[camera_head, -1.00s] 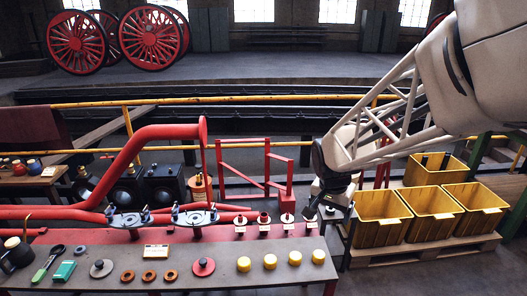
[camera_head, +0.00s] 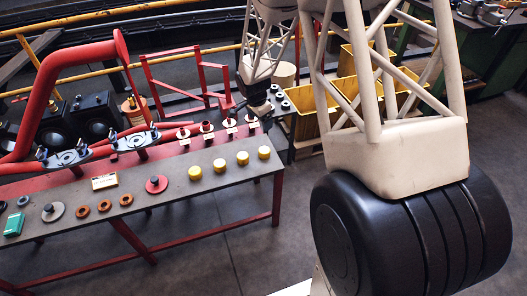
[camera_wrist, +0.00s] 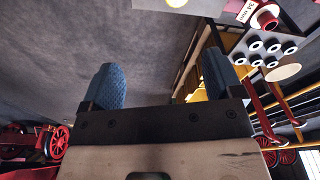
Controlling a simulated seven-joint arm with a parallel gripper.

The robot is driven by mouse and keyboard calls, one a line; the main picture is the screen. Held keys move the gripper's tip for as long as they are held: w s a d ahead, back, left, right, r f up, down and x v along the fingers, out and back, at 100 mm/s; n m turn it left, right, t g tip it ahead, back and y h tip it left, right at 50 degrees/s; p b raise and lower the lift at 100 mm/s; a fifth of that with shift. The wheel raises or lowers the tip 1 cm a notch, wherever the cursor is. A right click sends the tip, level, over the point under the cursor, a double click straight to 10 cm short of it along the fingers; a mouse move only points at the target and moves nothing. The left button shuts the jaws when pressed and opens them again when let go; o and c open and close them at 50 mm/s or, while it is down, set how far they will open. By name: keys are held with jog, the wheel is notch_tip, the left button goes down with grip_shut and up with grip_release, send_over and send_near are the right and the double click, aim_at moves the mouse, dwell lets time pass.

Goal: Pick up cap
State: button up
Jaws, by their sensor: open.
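Several yellow round caps (camera_head: 243,158) sit in a row along the front right of the grey table top (camera_head: 165,205). One yellow cap (camera_wrist: 176,3) shows at the top edge of the wrist view, cut off by the frame. My gripper (camera_head: 264,116) is above the table's right end, behind and right of the rightmost yellow cap (camera_head: 264,152). In the wrist view its two blue pads (camera_wrist: 160,85) stand wide apart with nothing between them. The fingertips are small and dark in the head view.
Several red fittings (camera_head: 206,127) with white labels stand behind the caps, near my gripper. Dark hollow cylinders (camera_wrist: 270,47) lie to the right. Yellow bins (camera_head: 307,125) stand beyond the table. A red disc (camera_head: 156,184) and copper rings (camera_head: 104,206) lie left of the caps.

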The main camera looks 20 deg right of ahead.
aim_at(264, 150)
jog(key=w+f+m, duration=0.1)
jog(key=f, duration=0.4)
jog(key=w+d+f+m, duration=0.1)
jog(key=w+f, duration=0.1)
jog(key=f, duration=0.3)
jog(key=w+d+f+m, duration=0.1)
jog(key=w+f, duration=0.1)
jog(key=f, duration=0.4)
jog(key=shift+d+m+g, duration=0.1)
jog(key=shift+m+g, duration=0.2)
jog(key=shift+f, duration=0.1)
jog(key=shift+f, duration=0.1)
jog(key=shift+d+f, duration=0.2)
jog(key=shift+f, duration=0.95)
jog(key=shift+s+d+f, duration=0.1)
jog(key=shift+d+f, duration=0.1)
jog(key=shift+f, duration=1.1)
jog(key=shift+d+f, duration=0.2)
jog(key=shift+f, duration=1.1)
jog(key=shift+c, duration=0.2)
jog(key=c, duration=1)
